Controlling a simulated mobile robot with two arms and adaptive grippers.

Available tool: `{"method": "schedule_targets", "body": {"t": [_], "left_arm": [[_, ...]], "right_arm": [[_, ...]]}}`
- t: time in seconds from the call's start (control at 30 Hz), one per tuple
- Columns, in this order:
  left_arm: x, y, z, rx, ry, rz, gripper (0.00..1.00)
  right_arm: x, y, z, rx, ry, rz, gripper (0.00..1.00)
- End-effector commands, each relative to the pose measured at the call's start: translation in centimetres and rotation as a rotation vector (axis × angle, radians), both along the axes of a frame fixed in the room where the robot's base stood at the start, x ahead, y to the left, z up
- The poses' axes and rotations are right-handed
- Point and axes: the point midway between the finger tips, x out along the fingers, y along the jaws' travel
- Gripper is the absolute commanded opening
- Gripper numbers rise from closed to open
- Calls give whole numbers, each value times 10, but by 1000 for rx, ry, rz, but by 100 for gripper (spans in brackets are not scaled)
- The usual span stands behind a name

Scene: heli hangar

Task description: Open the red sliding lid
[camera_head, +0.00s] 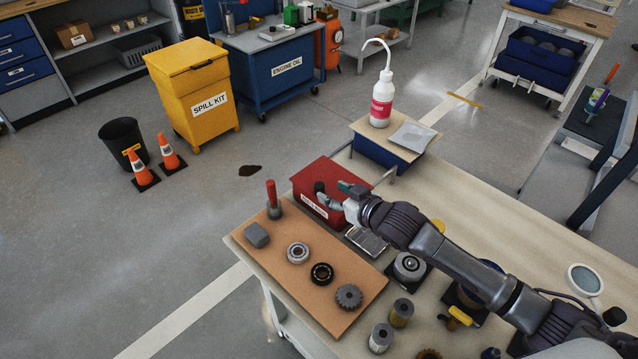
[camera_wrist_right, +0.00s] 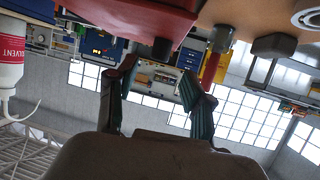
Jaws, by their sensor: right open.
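The red box with its red lid (camera_head: 340,173) stands on the workbench, with a white label on its front. A dark knob (camera_head: 319,187) shows on the lid. My right gripper (camera_head: 332,195) is over the box, close to the knob. In the right wrist view, which is upside down, the red lid (camera_wrist_right: 130,18) spans the top and the dark knob (camera_wrist_right: 162,48) appears between the two open fingertips of my right gripper (camera_wrist_right: 160,73). I cannot tell whether the fingers touch the knob. The lid looks shut. My left gripper is out of view.
A brown board (camera_head: 325,280) with a red-handled tool (camera_head: 272,195), bearings and a gear lies in front of the box. A solvent bottle (camera_head: 381,100) stands on a blue box (camera_head: 378,155) behind it.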

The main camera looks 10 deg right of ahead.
Motion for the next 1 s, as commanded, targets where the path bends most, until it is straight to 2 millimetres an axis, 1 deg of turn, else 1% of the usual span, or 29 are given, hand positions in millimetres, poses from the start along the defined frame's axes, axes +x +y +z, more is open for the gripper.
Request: {"method": "schedule_targets", "body": {"t": [0.03,0.1,0.3,0.5,0.77,0.87,1.0], "left_arm": [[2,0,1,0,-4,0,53],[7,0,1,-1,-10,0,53],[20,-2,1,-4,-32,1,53],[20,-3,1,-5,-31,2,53],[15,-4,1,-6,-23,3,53],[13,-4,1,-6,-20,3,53],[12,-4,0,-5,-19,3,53]], "right_arm": [[11,5,-3,2,-1,0,52],[23,10,-9,0,0,-1,52],[48,22,-21,0,-1,0,52],[58,27,-26,0,-1,0,52],[59,27,-27,-1,0,0,52],[59,27,-27,-1,0,0,37],[58,27,-27,0,0,0,13]]}}
